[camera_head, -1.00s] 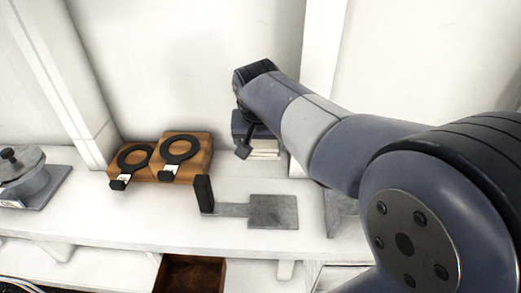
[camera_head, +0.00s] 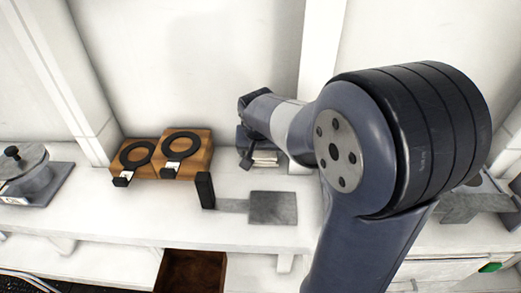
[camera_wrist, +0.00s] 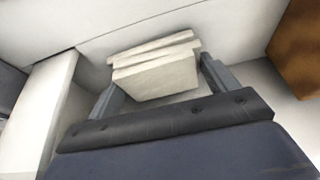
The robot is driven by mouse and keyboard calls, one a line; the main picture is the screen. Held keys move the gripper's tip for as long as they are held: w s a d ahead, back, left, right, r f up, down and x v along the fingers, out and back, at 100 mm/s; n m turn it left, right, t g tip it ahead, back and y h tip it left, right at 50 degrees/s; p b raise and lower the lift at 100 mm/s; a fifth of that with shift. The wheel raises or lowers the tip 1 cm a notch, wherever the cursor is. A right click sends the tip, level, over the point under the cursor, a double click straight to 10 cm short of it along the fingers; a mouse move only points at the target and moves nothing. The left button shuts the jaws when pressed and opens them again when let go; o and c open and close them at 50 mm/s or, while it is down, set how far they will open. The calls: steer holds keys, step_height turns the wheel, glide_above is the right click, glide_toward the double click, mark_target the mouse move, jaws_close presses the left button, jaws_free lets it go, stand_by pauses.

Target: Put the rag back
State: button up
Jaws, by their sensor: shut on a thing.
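The rag (camera_wrist: 155,75) is a cream-white folded stack. In the wrist view it sits between the two fingers of my gripper (camera_wrist: 162,76), which is shut on it. In the head view the rag (camera_head: 265,157) shows just below my gripper (camera_head: 258,150), near the back of the white bench, partly hidden by the gripper and arm. I cannot tell whether the rag touches the bench top.
Left of the gripper stand wooden blocks (camera_head: 200,150) with black rings. A grey plate with a black upright (camera_head: 205,190) lies in front. A grey device (camera_head: 30,175) is at far left. An open brown drawer (camera_head: 190,270) is below.

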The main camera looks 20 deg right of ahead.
steer(key=shift+f, duration=0.15)
steer(key=o, duration=0.9)
steer(key=shift+r, duration=0.5)
steer(key=v, duration=1.1)
steer(key=shift+s+r, duration=0.15)
steer(key=shift+r, duration=0.05)
